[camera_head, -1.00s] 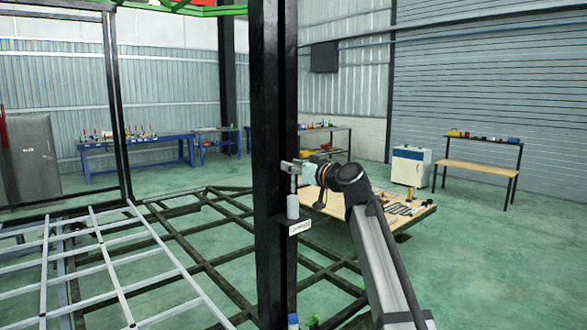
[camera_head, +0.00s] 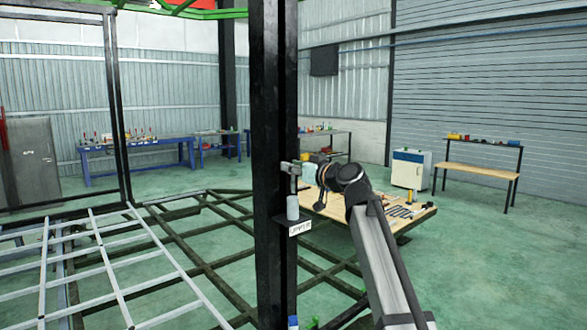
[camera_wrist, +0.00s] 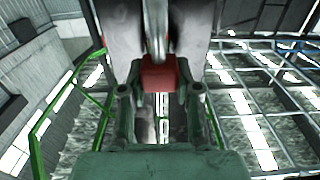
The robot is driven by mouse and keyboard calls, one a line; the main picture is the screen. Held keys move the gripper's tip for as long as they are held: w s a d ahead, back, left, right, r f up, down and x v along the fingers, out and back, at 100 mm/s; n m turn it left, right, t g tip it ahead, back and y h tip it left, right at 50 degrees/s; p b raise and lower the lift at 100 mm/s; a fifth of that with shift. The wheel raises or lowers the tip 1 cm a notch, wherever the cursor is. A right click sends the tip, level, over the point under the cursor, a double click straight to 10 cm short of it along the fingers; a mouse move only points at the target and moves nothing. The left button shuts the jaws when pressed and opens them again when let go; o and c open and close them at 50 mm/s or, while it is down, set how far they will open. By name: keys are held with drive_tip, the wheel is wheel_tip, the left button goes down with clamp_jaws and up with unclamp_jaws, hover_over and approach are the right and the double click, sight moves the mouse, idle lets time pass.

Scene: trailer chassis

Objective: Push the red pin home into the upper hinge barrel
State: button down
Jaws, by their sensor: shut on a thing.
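The red pin (camera_wrist: 160,76) shows as a red block between my fingertips in the wrist view. My gripper (camera_wrist: 160,88) is shut on it, one finger on each side. A bright metal rod (camera_wrist: 156,32) stands just beyond the red part; I cannot tell if it belongs to the pin. In the head view my gripper (camera_head: 301,172) is at the right side of the black post (camera_head: 272,120), beside a small grey hinge fitting (camera_head: 291,166). The red pin cannot be made out there. How deep the pin sits in the barrel is hidden.
A grey cylinder (camera_head: 292,207) stands on a small labelled bracket (camera_head: 299,228) below the fitting. A wooden table (camera_head: 335,214) with tools is behind my arm. Chassis frame bars (camera_head: 205,245) spread low at left. The floor at right is open.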

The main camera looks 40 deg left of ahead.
sight(294, 190)
drive_tip(key=shift+b, duration=0.35)
drive_tip(key=shift+f+b, duration=3.25)
drive_tip(key=shift+f, duration=0.3)
drive_tip(key=c, duration=0.7)
unclamp_jaws()
drive_tip(key=shift+c, duration=0.2)
drive_tip(key=shift+d, duration=0.1)
drive_tip(key=s+d, duration=0.2)
drive_tip(key=d, duration=0.9)
drive_tip(key=shift+d, duration=0.3)
